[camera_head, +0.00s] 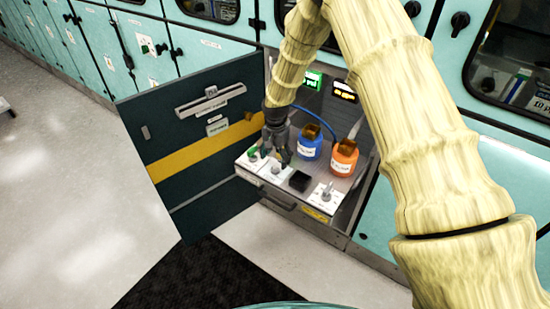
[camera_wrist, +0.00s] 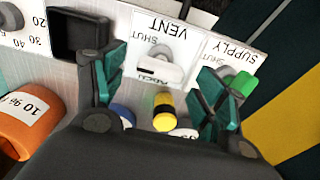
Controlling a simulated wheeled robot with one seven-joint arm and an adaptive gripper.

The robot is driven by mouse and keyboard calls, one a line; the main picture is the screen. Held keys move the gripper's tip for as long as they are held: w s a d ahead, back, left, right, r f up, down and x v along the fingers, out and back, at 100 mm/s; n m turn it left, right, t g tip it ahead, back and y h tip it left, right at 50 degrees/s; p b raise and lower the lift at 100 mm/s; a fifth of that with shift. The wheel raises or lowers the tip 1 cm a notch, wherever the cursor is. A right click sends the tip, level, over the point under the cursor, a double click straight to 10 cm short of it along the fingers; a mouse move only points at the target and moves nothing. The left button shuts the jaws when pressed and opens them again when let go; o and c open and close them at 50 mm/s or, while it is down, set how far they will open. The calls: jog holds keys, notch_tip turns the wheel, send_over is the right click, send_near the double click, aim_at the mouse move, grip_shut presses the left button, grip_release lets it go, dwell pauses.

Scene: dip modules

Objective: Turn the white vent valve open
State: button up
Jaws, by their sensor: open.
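The white vent valve handle (camera_wrist: 158,68) shows in the wrist view on a plate marked VENT and SHUT. It lies crosswise in the picture, and I cannot tell its exact setting. My gripper (camera_wrist: 160,78) is open, with one teal-padded finger on each side of the handle and nothing gripped. I cannot tell whether either finger touches it. In the head view my gripper (camera_head: 277,150) hangs low over the vent plate (camera_head: 274,171) and hides most of the valve.
The green supply valve (camera_wrist: 242,84) is close beside one finger. A yellow-topped part (camera_wrist: 164,112) lies between the fingers. A black square block (camera_head: 299,181), blue jar (camera_head: 309,142) and orange jar (camera_head: 344,158) stand nearby. The open dark door (camera_head: 190,145) is left.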

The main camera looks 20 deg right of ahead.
jog(key=shift+f, duration=0.65)
jog(key=c, duration=1)
